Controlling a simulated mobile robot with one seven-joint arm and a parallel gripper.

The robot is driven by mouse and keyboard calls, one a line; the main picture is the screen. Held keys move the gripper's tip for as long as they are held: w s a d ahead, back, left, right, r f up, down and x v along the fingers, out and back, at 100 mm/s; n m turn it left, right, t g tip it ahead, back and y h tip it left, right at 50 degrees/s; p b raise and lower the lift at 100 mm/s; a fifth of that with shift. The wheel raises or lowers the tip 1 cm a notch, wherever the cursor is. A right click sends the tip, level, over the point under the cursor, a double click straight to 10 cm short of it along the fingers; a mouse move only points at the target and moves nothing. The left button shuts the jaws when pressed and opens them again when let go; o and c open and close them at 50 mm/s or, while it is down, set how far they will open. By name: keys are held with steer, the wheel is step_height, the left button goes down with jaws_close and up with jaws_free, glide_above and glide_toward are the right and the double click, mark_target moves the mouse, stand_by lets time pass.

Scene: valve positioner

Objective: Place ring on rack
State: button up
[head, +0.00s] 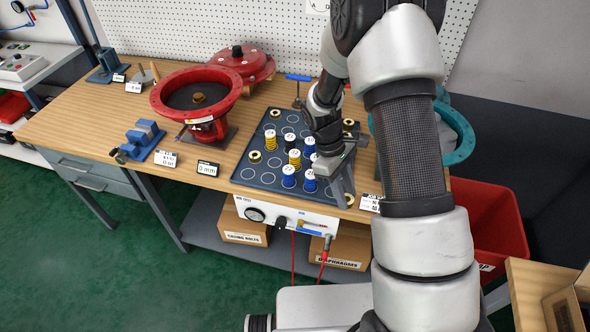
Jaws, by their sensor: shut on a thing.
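My gripper (344,190) points down at the right front of the dark board (259,169) with white circles, which looks like the rack. Its jaws are shut on a small brass ring (349,199), which shows partly at the fingertips. The gripper hides much of it, and I cannot tell whether it touches the surface below. Another brass ring (255,156) lies on the left of the board, and one (275,113) is at its back. Further rings are partly hidden behind my wrist.
Blue-capped springs (289,176) and yellow springs (270,140) stand on the board close to my gripper. A red valve casing (203,128) is to the left, and a teal casing (457,132) is behind my arm. Several board circles are empty. A red bin (497,220) is at right.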

mark_target(331, 193)
steer(key=w+a+r+n+t+b, duration=0.25)
steer(key=w+r+n+t, duration=0.3)
steer(key=n, duration=1.15)
steer(key=shift+n+t+y, duration=0.3)
steer(key=shift+t, duration=0.15)
steer(key=f+b, duration=0.1)
steer(key=f, duration=0.2)
steer(key=f+b, duration=0.1)
steer(key=f, duration=0.2)
steer(key=w+f+b, duration=0.1)
steer(key=f, duration=0.3)
steer(key=shift+d+b, duration=0.1)
steer(key=shift+b, duration=0.3)
steer(key=shift+f, duration=0.2)
steer(key=o, duration=0.8)
steer(key=shift+r, duration=0.1)
